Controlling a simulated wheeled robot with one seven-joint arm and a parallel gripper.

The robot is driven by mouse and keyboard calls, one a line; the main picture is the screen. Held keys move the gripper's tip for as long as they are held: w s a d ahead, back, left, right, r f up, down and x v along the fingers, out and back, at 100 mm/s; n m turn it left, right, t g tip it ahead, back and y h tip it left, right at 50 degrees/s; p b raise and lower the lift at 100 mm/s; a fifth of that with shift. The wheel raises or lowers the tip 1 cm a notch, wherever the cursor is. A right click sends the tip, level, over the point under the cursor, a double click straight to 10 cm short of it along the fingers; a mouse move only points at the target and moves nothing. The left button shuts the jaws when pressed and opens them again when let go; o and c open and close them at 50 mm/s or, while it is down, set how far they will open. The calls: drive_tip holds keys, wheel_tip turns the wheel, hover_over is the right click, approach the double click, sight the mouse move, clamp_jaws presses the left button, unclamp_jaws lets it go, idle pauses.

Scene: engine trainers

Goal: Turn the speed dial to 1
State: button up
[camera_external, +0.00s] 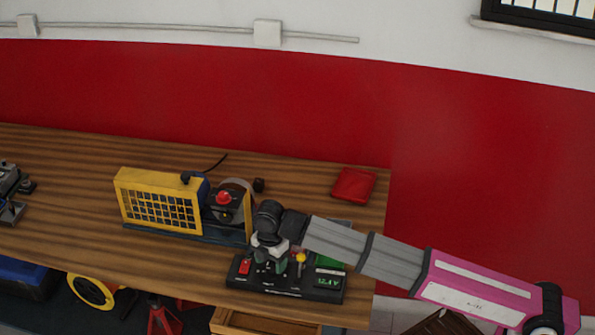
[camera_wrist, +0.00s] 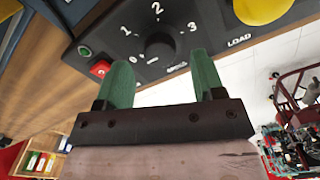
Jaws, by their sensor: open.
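The speed dial (camera_wrist: 160,47) is a round black knob on a black control panel (camera_wrist: 225,22), with white numbers 0, 1, 2 and 3 around it. A small light mark shows low on its left side, toward the 0, but I cannot read its setting surely. My gripper (camera_wrist: 160,62) is open, with its green fingers to either side of the dial in the picture. I cannot tell whether they touch it. In the external view my gripper (camera_external: 269,262) points down over the control panel (camera_external: 310,291), and my arm hides the dial.
A red button (camera_wrist: 100,68) and a green-ringed button (camera_wrist: 85,51) lie left of the dial; a yellow knob (camera_wrist: 262,8) is at right. A yellow-guarded engine trainer (camera_external: 160,203) stands behind the panel. A red box (camera_external: 354,184) lies on the wooden bench (camera_external: 60,205).

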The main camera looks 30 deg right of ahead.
sight(271, 271)
drive_tip(key=shift+f, duration=1.35)
drive_tip(key=c, duration=0.9)
drive_tip(key=shift+m, duration=0.3)
drive_tip(key=m, duration=1.1)
